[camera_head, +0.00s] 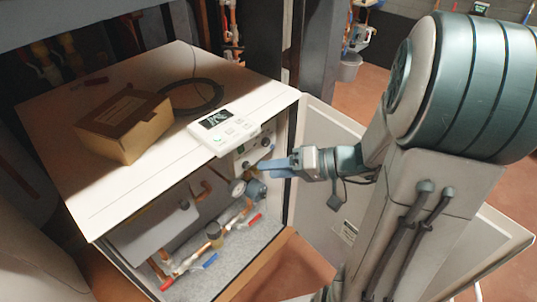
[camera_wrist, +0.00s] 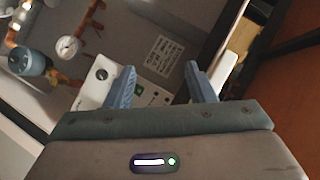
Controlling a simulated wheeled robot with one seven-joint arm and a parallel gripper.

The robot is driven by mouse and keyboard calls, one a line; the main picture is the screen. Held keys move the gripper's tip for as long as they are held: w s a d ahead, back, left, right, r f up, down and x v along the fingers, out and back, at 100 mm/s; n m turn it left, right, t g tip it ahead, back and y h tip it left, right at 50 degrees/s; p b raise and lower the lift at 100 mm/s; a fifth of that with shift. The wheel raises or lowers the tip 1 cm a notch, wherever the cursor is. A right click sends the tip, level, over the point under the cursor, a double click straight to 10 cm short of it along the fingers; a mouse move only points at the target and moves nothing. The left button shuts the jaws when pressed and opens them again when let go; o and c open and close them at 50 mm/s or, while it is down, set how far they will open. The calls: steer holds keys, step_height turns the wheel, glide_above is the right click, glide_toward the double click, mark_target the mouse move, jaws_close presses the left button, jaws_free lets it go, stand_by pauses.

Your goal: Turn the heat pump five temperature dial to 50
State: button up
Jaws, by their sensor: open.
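The heat pump (camera_head: 110,200) is a white cabinet with its front open. Inside at the upper right is a small pale control panel (camera_head: 247,154) with dark dials; it also shows in the wrist view (camera_wrist: 98,84), partly behind a finger. A black round knob (camera_wrist: 101,74) shows on that panel beside the left finger. My gripper (camera_head: 268,169) points left at the panel, with its blue fingers close to it. In the wrist view my gripper (camera_wrist: 157,80) has its fingers spread with nothing between them. I cannot tell whether a finger touches the panel, and no dial number is readable.
A white display unit (camera_head: 224,126) sits on the cabinet's front top edge. A cardboard box (camera_head: 124,122) and a black cable loop (camera_head: 203,96) lie on top. Pipes, a pump (camera_head: 255,190) and a gauge (camera_head: 237,187) are below the panel. The open door (camera_head: 327,170) is at right.

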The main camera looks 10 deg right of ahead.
steer(key=w+d+f+m+t+b, duration=0.1)
steer(key=w+d+f+t+b, duration=0.3)
steer(key=d+f, duration=0.15)
steer(key=m+t+h+b, duration=0.1)
steer(key=t+h+b, duration=0.1)
steer(key=t+b, duration=0.25)
glide_toward(268, 143)
steer(key=shift+t, duration=0.35)
steer(key=x, duration=0.2)
steer(key=b+x, duration=0.1)
steer(key=x, duration=0.5)
steer(key=shift+a+f+b, duration=0.2)
steer(key=shift+f+b, duration=0.1)
steer(key=shift+b, duration=0.1)
steer(key=shift+c, duration=0.2)
steer(key=c, duration=0.9)
